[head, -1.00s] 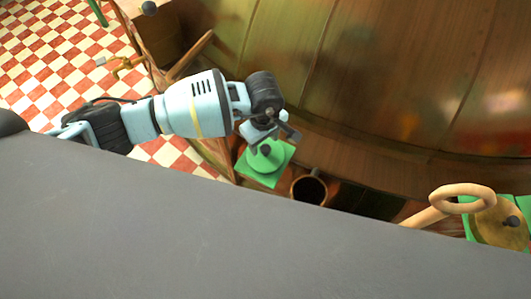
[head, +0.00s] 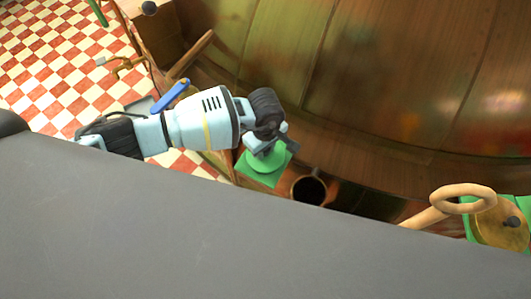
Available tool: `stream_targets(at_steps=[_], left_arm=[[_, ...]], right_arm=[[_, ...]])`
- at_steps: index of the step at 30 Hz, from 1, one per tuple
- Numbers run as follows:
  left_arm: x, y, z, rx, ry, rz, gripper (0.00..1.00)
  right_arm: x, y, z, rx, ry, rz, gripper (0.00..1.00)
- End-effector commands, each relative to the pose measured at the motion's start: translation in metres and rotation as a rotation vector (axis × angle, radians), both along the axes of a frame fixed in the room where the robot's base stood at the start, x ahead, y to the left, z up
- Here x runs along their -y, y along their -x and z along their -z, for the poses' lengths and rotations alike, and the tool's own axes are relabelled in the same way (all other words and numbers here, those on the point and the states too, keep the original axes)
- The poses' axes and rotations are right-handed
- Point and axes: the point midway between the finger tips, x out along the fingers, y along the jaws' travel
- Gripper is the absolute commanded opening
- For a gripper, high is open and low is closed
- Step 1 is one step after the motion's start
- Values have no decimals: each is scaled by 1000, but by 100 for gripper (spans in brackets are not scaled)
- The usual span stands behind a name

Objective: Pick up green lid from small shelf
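The small shelf is mostly hidden under the lid and my arm. My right gripper is not in view.
A dark round mug (head: 308,190) stands just right of the lid. The large copper kettle (head: 390,80) curves close behind. A wooden ring handle (head: 462,198) and a round lid with a dark knob (head: 500,222) are at the right. A red and white checkered floor (head: 60,60) lies at the left.

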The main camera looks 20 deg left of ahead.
Motion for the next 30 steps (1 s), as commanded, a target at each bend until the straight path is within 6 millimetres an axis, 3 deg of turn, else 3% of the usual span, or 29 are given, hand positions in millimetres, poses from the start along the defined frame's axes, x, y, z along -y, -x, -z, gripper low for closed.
stream_targets(at_steps=[4, 14, 22, 30], left_arm=[[0, 0, -1, 1, 1, 0, 0], [0, -1, -5, 2, 1, 1, 0], [0, -2, -38, 5, 1, 2, 0], [-16, 50, -41, 1, 1, 3, 0]], right_arm=[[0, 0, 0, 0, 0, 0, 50], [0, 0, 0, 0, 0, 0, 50], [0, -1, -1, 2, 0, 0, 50], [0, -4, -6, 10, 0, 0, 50]])
